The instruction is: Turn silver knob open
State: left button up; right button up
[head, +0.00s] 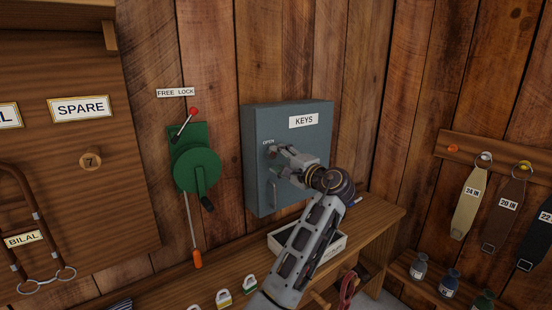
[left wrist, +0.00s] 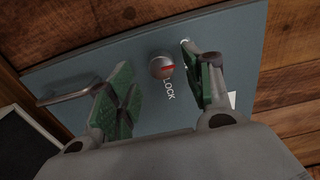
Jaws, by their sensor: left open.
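The silver knob (left wrist: 161,66) is small and round with a red mark on its face. It sits on the door of the grey-blue KEYS cabinet (head: 262,122), near the words LOCK and OPEN. The red mark lies nearly crosswise in the left wrist view. My left gripper (head: 277,162) is at the cabinet door in the head view. In the left wrist view its green-padded fingers (left wrist: 157,78) are open, one on each side of the knob, with gaps showing. The knob is hard to make out behind the gripper in the head view. My right gripper is not in view.
A door handle (head: 272,192) is below the knob; it also shows in the left wrist view (left wrist: 68,94). A green crank winch (head: 196,168) with a red-tipped lever hangs left of the cabinet. A white tray (head: 333,250) sits on the wooden bench (head: 388,215) underneath.

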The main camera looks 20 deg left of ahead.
pick_arm(q)
jog(key=shift+v, duration=2.15)
